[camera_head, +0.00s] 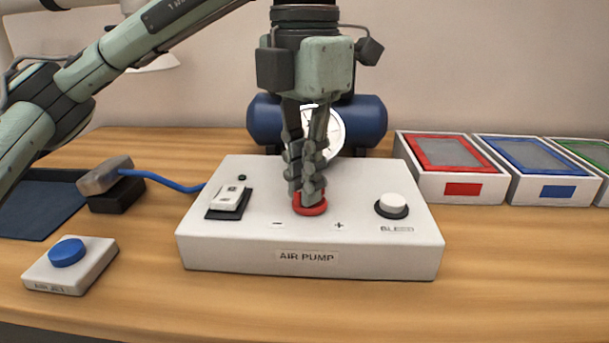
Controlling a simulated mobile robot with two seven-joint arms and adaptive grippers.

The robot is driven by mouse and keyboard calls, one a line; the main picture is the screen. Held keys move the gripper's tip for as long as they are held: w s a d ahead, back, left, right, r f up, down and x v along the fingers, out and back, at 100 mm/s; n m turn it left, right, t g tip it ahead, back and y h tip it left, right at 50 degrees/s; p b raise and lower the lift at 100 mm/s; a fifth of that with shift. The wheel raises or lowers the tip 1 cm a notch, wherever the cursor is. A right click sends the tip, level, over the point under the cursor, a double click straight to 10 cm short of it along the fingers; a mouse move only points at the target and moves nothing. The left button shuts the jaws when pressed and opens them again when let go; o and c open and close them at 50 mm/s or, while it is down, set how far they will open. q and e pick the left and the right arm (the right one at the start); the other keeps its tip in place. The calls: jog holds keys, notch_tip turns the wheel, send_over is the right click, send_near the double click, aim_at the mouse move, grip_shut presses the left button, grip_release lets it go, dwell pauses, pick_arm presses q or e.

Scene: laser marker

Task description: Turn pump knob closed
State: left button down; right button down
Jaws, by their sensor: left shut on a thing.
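The pump is a white box (230,250) labelled AIR PUMP on the wooden table. A red round knob (310,209) sits in the middle of its top, between a minus and a plus mark. My left gripper (308,195) points straight down over the knob. Its fingers are closed together with the tips at the knob, and they hide most of it. A white rocker switch (229,199) is on the left of the box top, and a white button (393,202) labelled BLEED is on the right. My right gripper does not show.
A blue tank (372,118) with a white gauge (334,130) stands behind the box. Trays with red (460,187) and blue (556,192) labels are at right. A blue button box (67,252) is at front left. A blue hose (160,181) runs to the pump.

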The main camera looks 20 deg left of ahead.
pick_arm(q)
jog(key=c, duration=1.6)
grip_release()
notch_tip(320, 180, up, 12)
